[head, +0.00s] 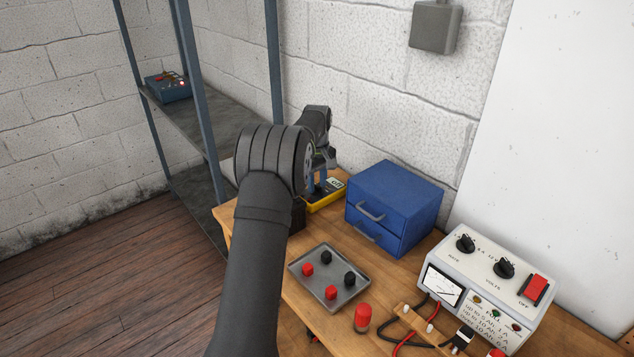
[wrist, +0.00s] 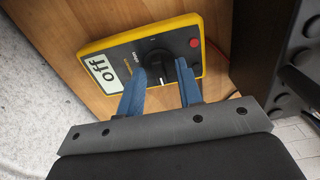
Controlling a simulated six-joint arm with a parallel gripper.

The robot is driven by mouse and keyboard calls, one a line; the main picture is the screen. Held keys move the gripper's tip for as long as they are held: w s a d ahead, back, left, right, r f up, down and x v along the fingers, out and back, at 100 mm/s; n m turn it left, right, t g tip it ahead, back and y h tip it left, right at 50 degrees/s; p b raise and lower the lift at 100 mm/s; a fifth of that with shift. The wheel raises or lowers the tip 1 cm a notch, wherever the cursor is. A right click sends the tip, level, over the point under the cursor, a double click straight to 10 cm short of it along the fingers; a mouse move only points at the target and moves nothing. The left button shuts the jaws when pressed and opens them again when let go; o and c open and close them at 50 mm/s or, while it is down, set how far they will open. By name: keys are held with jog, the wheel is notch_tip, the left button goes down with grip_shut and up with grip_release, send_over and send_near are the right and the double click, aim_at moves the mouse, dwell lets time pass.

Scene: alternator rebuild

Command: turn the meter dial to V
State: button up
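The yellow meter (wrist: 112,47) lies on the wooden bench in the wrist view, its screen (wrist: 104,67) reading "off". Its round black dial (wrist: 160,66) has a pale mark on the edge nearest my gripper. My gripper (wrist: 162,70) has its two blue fingers apart, one on each side of the dial, with the dial showing between the tips. I cannot tell whether either finger touches it. In the head view the meter (head: 327,199) sits at the bench's far end, partly hidden by my arm, with my gripper (head: 319,174) over it.
A blue drawer cabinet (head: 395,208) stands right of the meter. A grey tray (head: 318,262) with red and black caps lies nearer, and a white tester (head: 490,272) is at right. A dark studded block (wrist: 294,70) is close to my gripper's right.

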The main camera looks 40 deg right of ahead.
grip_shut()
jog(key=shift+m, duration=0.4)
jog(key=m, duration=0.4)
jog(key=shift+m, duration=0.4)
jog(key=m, duration=0.6)
dwell(0.4)
grip_release()
